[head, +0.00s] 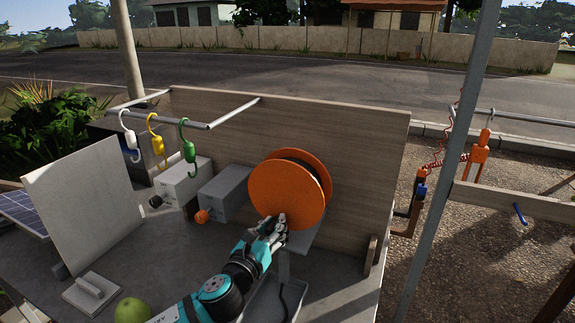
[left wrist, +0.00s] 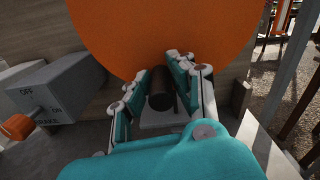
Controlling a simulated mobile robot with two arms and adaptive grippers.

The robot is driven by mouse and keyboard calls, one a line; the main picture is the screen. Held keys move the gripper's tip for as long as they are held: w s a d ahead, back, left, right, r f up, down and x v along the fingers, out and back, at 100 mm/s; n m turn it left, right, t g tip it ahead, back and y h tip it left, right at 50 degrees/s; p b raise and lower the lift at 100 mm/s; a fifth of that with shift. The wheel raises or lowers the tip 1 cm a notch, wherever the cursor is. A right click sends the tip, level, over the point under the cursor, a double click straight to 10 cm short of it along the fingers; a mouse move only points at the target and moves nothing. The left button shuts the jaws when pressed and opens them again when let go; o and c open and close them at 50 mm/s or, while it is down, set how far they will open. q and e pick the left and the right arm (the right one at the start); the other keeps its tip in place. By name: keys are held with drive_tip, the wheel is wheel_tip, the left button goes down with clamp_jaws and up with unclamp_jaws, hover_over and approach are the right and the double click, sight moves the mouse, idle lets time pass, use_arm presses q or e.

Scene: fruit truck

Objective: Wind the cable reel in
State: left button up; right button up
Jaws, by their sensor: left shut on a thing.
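The orange cable reel (head: 283,191) stands upright on a mount against the wooden back panel. Its round orange disc (left wrist: 165,30) also fills the top of the left wrist view. A dark cylindrical handle (left wrist: 160,88) projects near the disc's lower edge. My left gripper (head: 279,226) is at the lower left part of the disc, and its fingers (left wrist: 163,92) are shut on the handle from both sides. The handle is hidden by the fingers in the head view. My right gripper is not in view.
Two grey boxes (head: 224,190) stand left of the reel; the nearer has an orange knob (head: 202,216) and OFF, ON and BRAKE lettering. Colored hooks (head: 187,140) hang from a rail. A green fruit (head: 131,311) and a trowel-like float (head: 92,290) lie on the grey counter.

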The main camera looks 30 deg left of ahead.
sight(267, 210)
use_arm(q)
drive_tip(key=shift+a+r, duration=0.1)
drive_tip(key=shift+a, duration=0.5)
drive_tip(key=shift+a+r+p, duration=0.5)
drive_tip(key=shift+a, duration=0.05)
drive_tip(key=shift+s+a+r, duration=0.1)
drive_tip(key=shift+a, duration=0.3)
